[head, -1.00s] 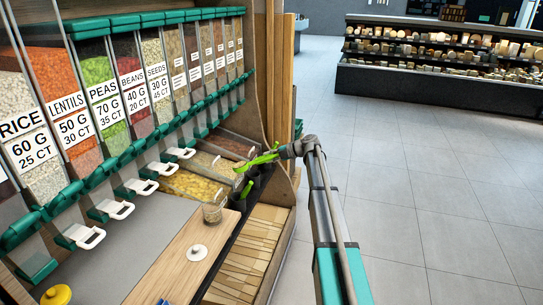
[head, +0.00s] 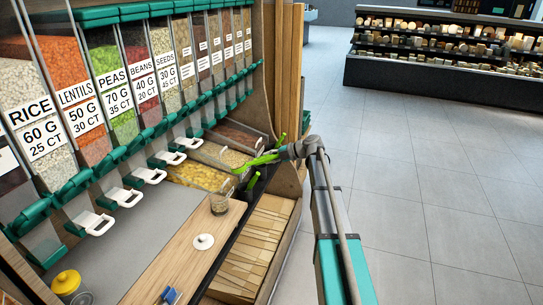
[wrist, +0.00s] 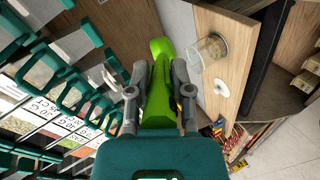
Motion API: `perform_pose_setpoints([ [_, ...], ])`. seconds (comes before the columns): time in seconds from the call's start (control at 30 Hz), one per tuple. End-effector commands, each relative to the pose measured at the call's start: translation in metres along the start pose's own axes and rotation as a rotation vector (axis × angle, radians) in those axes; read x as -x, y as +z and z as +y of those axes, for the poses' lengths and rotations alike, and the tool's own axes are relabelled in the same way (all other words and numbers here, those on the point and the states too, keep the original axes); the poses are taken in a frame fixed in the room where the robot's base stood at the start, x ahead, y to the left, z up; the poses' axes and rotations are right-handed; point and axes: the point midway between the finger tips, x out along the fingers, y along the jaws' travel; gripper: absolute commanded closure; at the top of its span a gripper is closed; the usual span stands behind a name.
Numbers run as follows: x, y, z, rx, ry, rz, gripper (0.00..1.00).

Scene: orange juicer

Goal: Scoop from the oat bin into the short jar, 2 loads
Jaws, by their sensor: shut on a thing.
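My gripper (head: 298,150) is shut on the handle of a green scoop (head: 258,161), held above the open bins at the far end of the counter. The scoop also shows between my fingers in the wrist view (wrist: 160,92); whether its bowl holds anything cannot be seen. A bin with pale beige flakes, apparently the oat bin (head: 231,157), lies beneath and left of the scoop. A short clear glass jar (head: 219,204) stands open on the wooden board, nearer than the bins; it also shows in the wrist view (wrist: 208,52). Its contents are unclear.
A yellow-filled bin (head: 200,176) and a reddish-brown bin (head: 238,136) flank the pale one. Another green handle (head: 252,182) stands near the bins. A white lid (head: 203,242) lies on the board (head: 180,255). Dispensers with white handles (head: 122,197) line the left. The floor at right is clear.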

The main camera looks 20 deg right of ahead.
Motion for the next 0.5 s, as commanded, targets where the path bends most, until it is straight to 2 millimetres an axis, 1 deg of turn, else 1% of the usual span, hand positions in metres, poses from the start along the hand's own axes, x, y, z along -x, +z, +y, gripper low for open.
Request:
perform_pose_setpoints([
  [0.03,0.000,-0.006,-0.002,0.000,0.000,0.000,1.00],
  [0.5,-0.005,-0.041,-0.010,-0.001,0.000,-0.001,1.00],
])
